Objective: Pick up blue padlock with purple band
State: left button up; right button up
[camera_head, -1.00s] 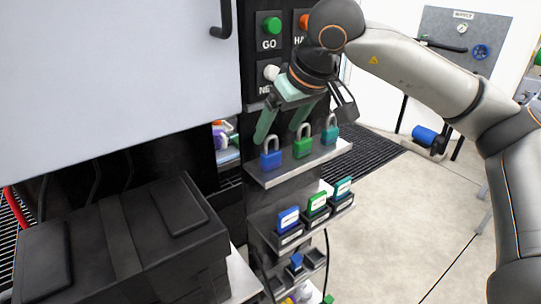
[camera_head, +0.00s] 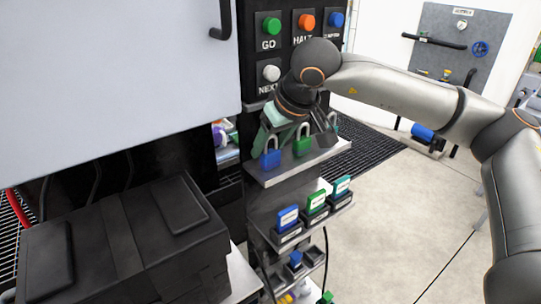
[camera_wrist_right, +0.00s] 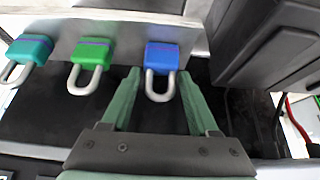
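The blue padlock (camera_head: 270,158) stands at the left end of the upper grey shelf (camera_head: 310,162), shackle up. In the right wrist view the blue padlock (camera_wrist_right: 162,56) shows a thin purple band across its body. My right gripper (camera_head: 274,140) is at the blue padlock, in front of the control panel. In the right wrist view its green fingers (camera_wrist_right: 160,76) are open, one on each side of the padlock's shackle, with gaps visible. My left gripper is not in view.
A green padlock (camera_head: 302,145) stands close by to the right, and a teal padlock (camera_wrist_right: 30,48) beyond it. Labelled blocks (camera_head: 316,201) sit on a lower shelf. A black case (camera_head: 120,245) is at the lower left. GO (camera_head: 271,26) and NEXT (camera_head: 271,73) buttons are above.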

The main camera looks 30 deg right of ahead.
grip_shut()
jog(key=shift+r, duration=0.2)
dwell(0.3)
